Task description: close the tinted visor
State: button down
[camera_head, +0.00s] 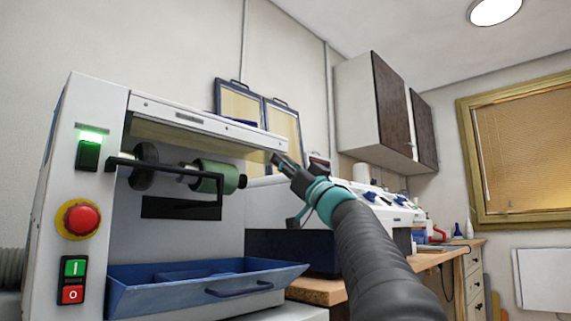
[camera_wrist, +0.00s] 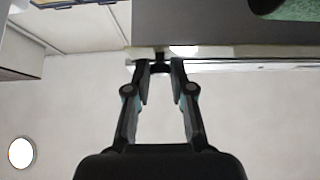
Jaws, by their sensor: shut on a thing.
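The tinted visor (camera_head: 200,138) is raised at the top of the white sanding machine (camera_head: 110,190), with its yellowish underside showing above the green roller. In the wrist view a grey panel (camera_wrist: 235,30), which looks like the visor, fills the upper right. My gripper (camera_head: 277,159) is at the right end of the visor's front edge. In the wrist view its fingertips (camera_wrist: 160,66) are closed around a small dark piece at the panel's edge, apparently the visor's grip. The held piece is mostly hidden by the fingers.
A green roller (camera_head: 216,176) and a dark bar (camera_head: 165,166) sit under the visor. A blue tray (camera_head: 207,288) juts out below. Emergency stop (camera_head: 82,219) and switches are on the left face. A wooden bench (camera_head: 318,290) stands to the right. Wall cabinets (camera_head: 372,105) hang behind.

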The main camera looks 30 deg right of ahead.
jog(key=c, duration=1)
grip_release()
jog(key=shift+w, duration=0.1)
jog(key=v, duration=1.2)
